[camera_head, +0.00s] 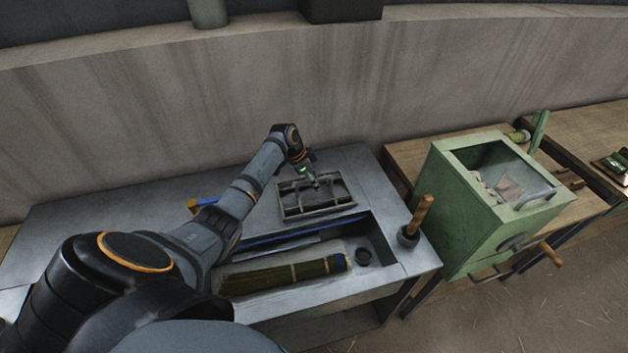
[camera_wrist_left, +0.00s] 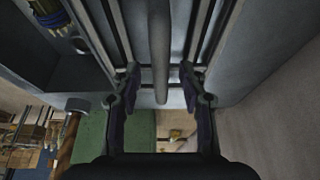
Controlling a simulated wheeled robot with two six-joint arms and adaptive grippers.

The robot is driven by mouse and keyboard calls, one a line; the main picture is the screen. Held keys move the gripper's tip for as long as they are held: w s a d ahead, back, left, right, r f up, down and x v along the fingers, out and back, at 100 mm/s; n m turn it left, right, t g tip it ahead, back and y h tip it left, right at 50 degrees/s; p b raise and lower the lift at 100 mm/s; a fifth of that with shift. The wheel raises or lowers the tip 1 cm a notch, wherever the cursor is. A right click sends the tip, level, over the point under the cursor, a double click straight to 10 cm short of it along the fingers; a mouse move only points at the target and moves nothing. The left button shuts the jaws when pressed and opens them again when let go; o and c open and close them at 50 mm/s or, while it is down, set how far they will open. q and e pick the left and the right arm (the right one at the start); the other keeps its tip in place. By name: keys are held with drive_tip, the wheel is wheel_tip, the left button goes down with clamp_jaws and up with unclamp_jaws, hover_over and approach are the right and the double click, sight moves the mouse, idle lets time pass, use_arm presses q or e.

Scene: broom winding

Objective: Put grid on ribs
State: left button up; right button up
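The dark rectangular grid (camera_head: 336,199), with a raised bar, lies on the grey workbench near its back edge. My left gripper (camera_head: 314,181) reaches down over it from the left. In the left wrist view, the gripper (camera_wrist_left: 160,90) is open, with its fingers apart on either side of a round grey bar (camera_wrist_left: 159,45). Long parallel rails (camera_wrist_left: 104,28) run along both sides of this bar. I cannot tell which part is the ribs, or whether the fingers touch the bar. My right gripper is out of view.
The workbench (camera_head: 95,215) has a recess holding a broom (camera_head: 285,275) and a blue bar (camera_head: 290,234). A wooden-handled tool (camera_head: 420,217) stands at its right corner. A green box machine (camera_head: 462,222) with a crank stands to the right. A wall (camera_head: 200,105) runs behind.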

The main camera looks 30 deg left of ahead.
use_arm(q)
drive_tip(key=shift+f, duration=0.15)
drive_tip(key=w+d+r+p+v, duration=0.1)
drive_tip(key=p+v, duration=0.6)
drive_tip(key=v, duration=1.1)
drive_tip(key=shift+w+d+r, duration=0.3)
drive_tip(key=shift+w+r, duration=0.1)
drive_tip(key=shift+w, duration=0.05)
